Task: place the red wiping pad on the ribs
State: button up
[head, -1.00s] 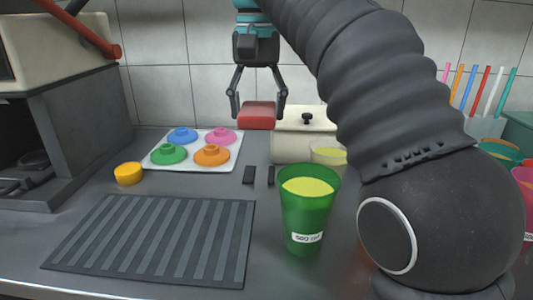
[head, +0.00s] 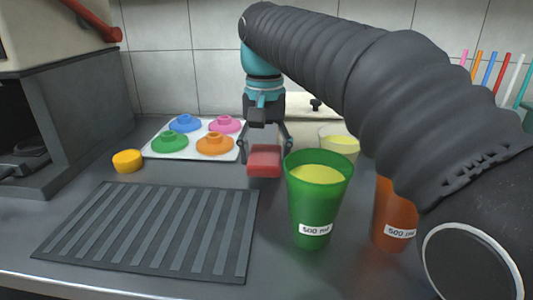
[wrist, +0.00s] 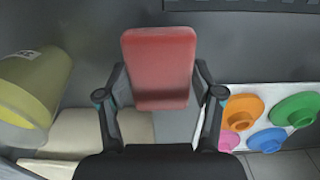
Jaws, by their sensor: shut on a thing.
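The red wiping pad (head: 264,161) is held between the fingers of my gripper (head: 268,142), which is shut on it above the counter. In the wrist view the pad (wrist: 160,66) sits between the two fingertips (wrist: 160,95). The ribs are raised grey strips on a dark ribbed mat (head: 150,230) at the front left of the head view. The pad is behind and to the right of the mat, apart from it. A small part of the mat's edge appears at the top of the wrist view.
A green cup (head: 318,205) with yellow liquid stands just right of the pad. An orange cup (head: 393,215) is farther right. A white tray (head: 155,151) with coloured lids and a yellow puck (head: 127,161) lie behind the mat. A cream container (head: 311,125) stands behind my gripper.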

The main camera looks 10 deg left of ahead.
aim_at(267, 145)
jog(key=shift+w+a+f, duration=0.1)
jog(key=shift+w+f, duration=0.15)
jog(key=shift+w, duration=0.75)
jog(key=shift+w+f, duration=0.25)
jog(key=shift+w, duration=0.7)
jog(key=shift+f, duration=0.2)
jog(key=o, duration=1.2)
jog(key=shift+r, duration=0.15)
notch_tip(267, 145, up, 10)
jog(key=p, duration=0.3)
jog(key=shift+r, duration=0.9)
